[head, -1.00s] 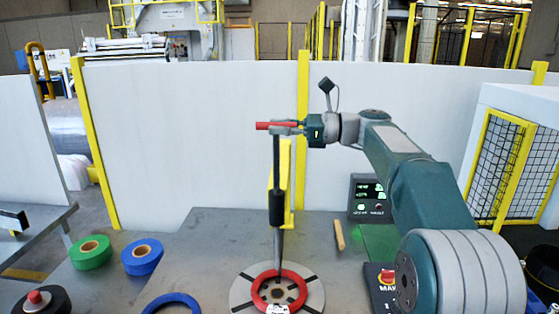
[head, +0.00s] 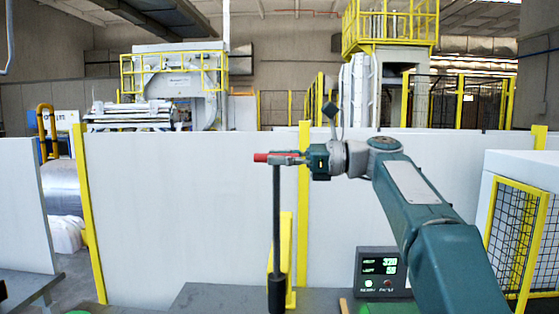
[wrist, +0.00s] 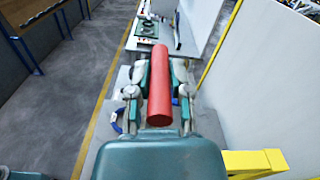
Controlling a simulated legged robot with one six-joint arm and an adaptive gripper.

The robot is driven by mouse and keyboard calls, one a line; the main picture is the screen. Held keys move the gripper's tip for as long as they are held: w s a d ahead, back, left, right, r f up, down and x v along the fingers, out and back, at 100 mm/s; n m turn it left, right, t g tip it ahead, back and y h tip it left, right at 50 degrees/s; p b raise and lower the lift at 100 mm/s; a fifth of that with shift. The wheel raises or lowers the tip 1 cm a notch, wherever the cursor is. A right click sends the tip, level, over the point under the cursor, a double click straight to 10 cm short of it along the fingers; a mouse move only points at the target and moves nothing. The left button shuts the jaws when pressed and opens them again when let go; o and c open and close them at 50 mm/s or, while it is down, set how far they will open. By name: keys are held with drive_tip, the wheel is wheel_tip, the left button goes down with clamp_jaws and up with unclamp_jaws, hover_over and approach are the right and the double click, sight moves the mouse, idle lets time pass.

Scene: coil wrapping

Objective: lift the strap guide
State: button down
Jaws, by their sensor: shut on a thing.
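The strap guide appears to be the red bar (head: 261,157) at the top of a dark upright rod (head: 276,220); the rod runs down into a thicker dark sleeve (head: 276,292) at the bottom edge of the head view. My gripper (head: 291,158) comes from the right and is shut on the red bar, level with the top of the rod. In the wrist view the red bar (wrist: 160,75) lies lengthwise between the two fingers of my gripper (wrist: 159,92).
A yellow post (head: 287,255) stands close behind the rod. White partition panels (head: 190,210) close off the back. A black display box (head: 376,272) stands right of the rod, and a yellow-framed mesh guard (head: 515,240) is at the far right.

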drive_tip(key=c, duration=0.6)
unclamp_jaws()
drive_tip(key=shift+w+r, duration=0.1)
drive_tip(key=shift+r, duration=0.05)
drive_tip(key=shift+o, duration=0.2)
drive_tip(key=d, duration=1.2)
drive_tip(key=shift+a, duration=0.1)
